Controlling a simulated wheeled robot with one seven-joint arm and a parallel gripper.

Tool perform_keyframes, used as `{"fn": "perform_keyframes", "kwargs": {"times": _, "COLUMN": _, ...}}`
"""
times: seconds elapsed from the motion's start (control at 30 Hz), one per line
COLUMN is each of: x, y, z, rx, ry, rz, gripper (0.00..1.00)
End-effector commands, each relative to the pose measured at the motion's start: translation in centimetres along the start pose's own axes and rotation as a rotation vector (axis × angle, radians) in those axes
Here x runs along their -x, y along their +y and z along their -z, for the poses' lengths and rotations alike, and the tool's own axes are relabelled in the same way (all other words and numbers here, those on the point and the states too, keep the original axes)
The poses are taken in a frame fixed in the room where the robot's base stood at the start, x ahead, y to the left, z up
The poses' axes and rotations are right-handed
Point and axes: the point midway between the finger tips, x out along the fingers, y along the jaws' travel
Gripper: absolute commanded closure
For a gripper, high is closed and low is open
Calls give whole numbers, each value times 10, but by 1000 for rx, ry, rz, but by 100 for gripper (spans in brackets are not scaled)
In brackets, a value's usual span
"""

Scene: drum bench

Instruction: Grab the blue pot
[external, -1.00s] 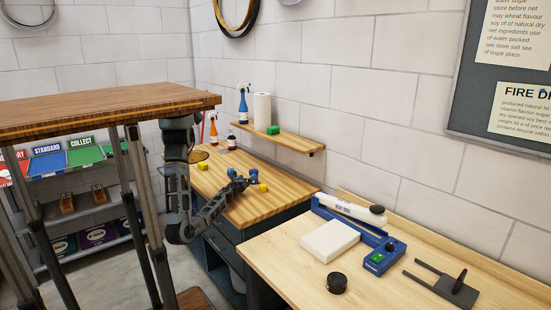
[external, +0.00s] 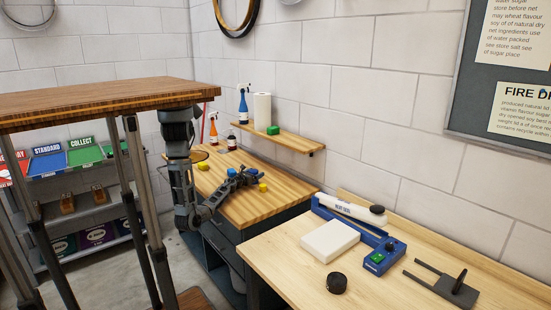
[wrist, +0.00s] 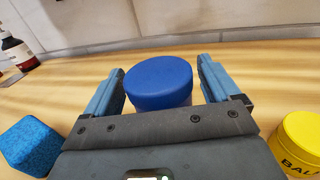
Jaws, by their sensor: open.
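The blue pot (wrist: 158,84), round with a flat blue lid, stands upright on the wooden bench in the wrist view. My gripper (wrist: 161,68) is open, with one finger on each side of the pot. A gap shows between the pot and each finger. The pot's lower part is hidden behind the gripper's dark crossbar. In the external view my gripper (external: 243,178) is low over the far bench, beside a small blue thing (external: 253,172) that looks like the pot.
A blue cube (wrist: 29,145) lies left of my gripper and a yellow pot (wrist: 299,143) stands to its right. A dark bottle (wrist: 17,52) stands at the back left. A shelf (external: 280,137) hangs on the wall above the bench (external: 270,208).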

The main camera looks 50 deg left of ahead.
Motion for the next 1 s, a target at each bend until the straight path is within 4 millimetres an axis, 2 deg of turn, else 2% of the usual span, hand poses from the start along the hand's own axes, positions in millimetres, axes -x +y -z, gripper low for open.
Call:
{"fn": "perform_keyframes", "kwargs": {"times": 0.13, "x": -10, "y": 0, "z": -1, "rx": 0, "ry": 0, "rz": 0, "gripper": 11}}
{"fn": "perform_keyframes", "kwargs": {"times": 0.37, "x": -11, "y": 0, "z": 0, "rx": 1, "ry": 0, "rz": 0, "gripper": 11}}
{"fn": "perform_keyframes", "kwargs": {"times": 0.9, "x": -10, "y": 0, "z": 0, "rx": 1, "ry": 0, "rz": 0, "gripper": 62}}
{"fn": "perform_keyframes", "kwargs": {"times": 1.0, "x": -10, "y": 0, "z": 0, "rx": 1, "ry": 0, "rz": 0, "gripper": 69}}
